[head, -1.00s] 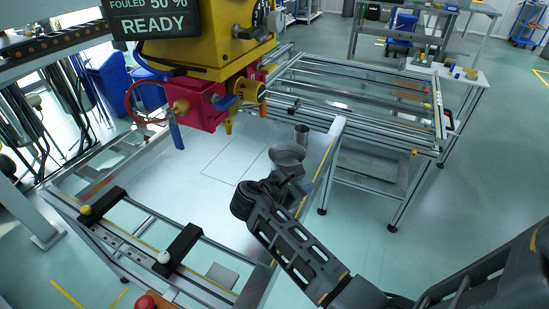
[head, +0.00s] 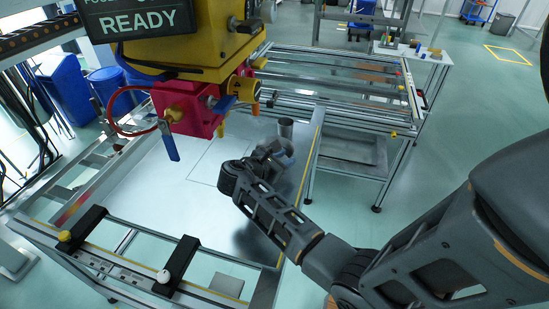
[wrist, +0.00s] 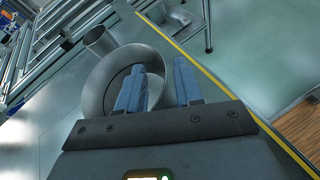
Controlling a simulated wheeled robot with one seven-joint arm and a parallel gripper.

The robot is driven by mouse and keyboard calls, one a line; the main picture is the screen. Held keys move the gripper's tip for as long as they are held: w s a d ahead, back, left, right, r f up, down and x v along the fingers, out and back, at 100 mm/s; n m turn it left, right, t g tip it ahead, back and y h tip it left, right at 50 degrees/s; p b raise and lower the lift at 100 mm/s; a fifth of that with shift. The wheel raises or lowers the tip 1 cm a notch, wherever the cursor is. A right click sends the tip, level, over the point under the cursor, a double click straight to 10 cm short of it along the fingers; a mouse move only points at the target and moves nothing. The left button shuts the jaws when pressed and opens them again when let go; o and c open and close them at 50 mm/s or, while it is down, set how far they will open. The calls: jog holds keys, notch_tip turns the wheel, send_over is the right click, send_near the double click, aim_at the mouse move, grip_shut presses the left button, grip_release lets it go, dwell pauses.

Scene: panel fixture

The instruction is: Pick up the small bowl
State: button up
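The small bowl (wrist: 98,92) is grey and round, upright on the table in the wrist view. In the head view it is mostly hidden behind my gripper (head: 272,155). In the wrist view my gripper (wrist: 159,66) has two blue fingers spread apart. The left finger shows over the bowl's inside and the right finger outside its right rim, so the bowl's wall lies between them. I cannot tell whether either finger touches it.
A grey metal cup (head: 285,128) stands just behind the bowl; it also shows in the wrist view (wrist: 100,40). The table's yellow-striped edge (head: 306,165) is close on the right. A yellow and red tool head (head: 190,105) hangs at the left. The table's middle is clear.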

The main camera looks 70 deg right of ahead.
jog(key=shift+x, duration=0.9)
jog(key=shift+s, duration=0.1)
grip_shut()
